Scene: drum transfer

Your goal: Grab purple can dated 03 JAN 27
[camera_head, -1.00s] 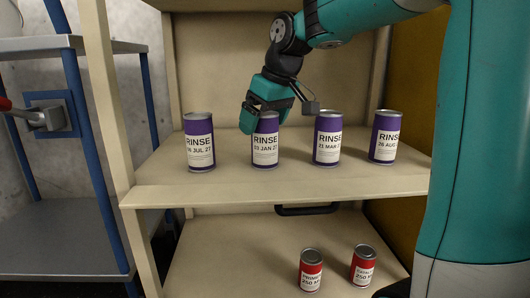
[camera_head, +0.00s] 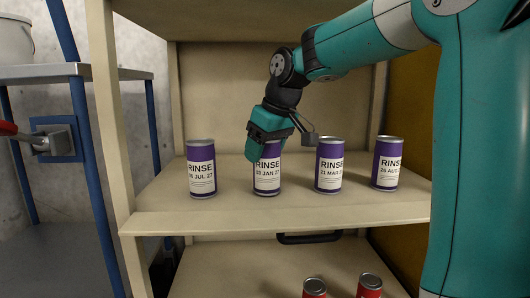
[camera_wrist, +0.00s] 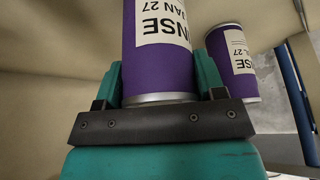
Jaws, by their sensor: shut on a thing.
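The purple can (camera_head: 267,181) with a white label reading RINSE and 03 JAN 27 stands upright on the upper shelf board (camera_head: 300,212), second from left. My gripper (camera_head: 264,147) is at its upper part and hides some of its top left. In the wrist view, my gripper (camera_wrist: 158,82) has a teal finger on each side of this can (camera_wrist: 158,70), shut on it. The can shows upside down there, with part of the date, AN 27, readable.
Similar purple cans stand on the same board: one dated JUL 27 (camera_head: 201,170) at left, also in the wrist view (camera_wrist: 232,62), one dated 21 MAR (camera_head: 329,167) and one dated 26 AUG (camera_head: 387,164) at right. Red cans (camera_head: 314,289) are on the lower shelf.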

